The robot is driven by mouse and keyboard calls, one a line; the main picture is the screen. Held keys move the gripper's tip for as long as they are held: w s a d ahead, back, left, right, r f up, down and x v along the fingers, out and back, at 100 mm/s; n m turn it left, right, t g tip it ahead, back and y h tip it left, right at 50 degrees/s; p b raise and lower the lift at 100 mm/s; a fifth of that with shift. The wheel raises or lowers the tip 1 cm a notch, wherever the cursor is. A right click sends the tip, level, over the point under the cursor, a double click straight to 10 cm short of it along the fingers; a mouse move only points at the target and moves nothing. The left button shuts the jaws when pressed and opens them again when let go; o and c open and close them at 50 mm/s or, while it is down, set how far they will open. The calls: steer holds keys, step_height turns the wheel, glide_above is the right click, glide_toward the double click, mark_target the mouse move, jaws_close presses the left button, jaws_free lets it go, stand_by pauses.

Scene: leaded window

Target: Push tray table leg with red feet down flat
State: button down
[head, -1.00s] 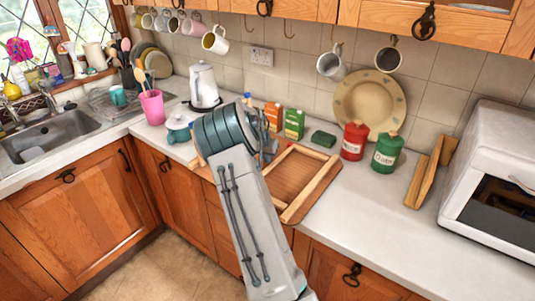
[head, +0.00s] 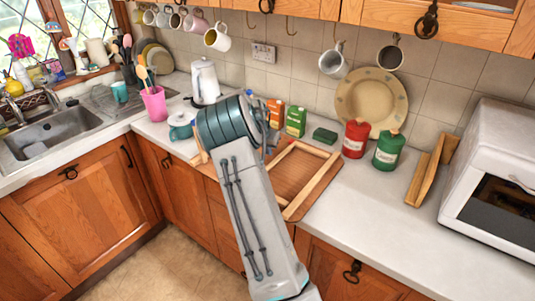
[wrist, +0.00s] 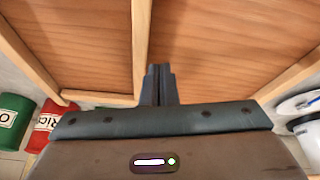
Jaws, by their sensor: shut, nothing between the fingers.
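The wooden tray table (head: 292,177) lies on the counter with its brown panel facing up and a pale leg frame (head: 312,186) along its right side. A short pale wooden piece (head: 200,158) shows at its left end, beside my arm. My arm covers much of the tray's left and middle. In the wrist view the panel (wrist: 230,35) fills the top, with a pale bar (wrist: 141,45) running down the middle. My gripper (wrist: 161,72) is shut and empty, over the tray close to that bar; contact cannot be told. I cannot make out red feet.
Orange and green cartons (head: 296,122), a green sponge (head: 325,136) and red and green canisters (head: 388,150) stand behind the tray. Counter right of the tray is clear up to a wooden stand (head: 430,172).

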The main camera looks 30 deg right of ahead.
steer(key=w+a+r+b, duration=0.3)
steer(key=w+a+r, duration=0.2)
steer(key=w+a, duration=0.15)
steer(key=s+a+r+n+y, duration=0.1)
steer(key=s+a+r+y, duration=0.1)
steer(key=s+a+r, duration=0.45)
steer(key=s+a+r+n+y, duration=0.1)
steer(key=s+a+r+n, duration=0.15)
steer(key=s, duration=0.55)
steer(key=s+a+r+n+y, duration=0.1)
steer(key=s+a+r, duration=0.25)
steer(key=s, duration=0.45)
steer(key=s+a+f+n, duration=0.1)
steer(key=s+a+n, duration=0.1)
steer(key=s, duration=0.5)
steer(key=s+a+f+n, duration=0.1)
steer(key=s+a+n, duration=0.1)
steer(key=s+a, duration=0.2)
steer(key=s+a+f+n+t, duration=0.1)
steer(key=s+a+f+n, duration=0.1)
steer(key=s, duration=0.8)
steer(key=shift+s+a, duration=0.25)
steer(key=shift+a, duration=0.45)
steer(key=shift+a, duration=0.1)
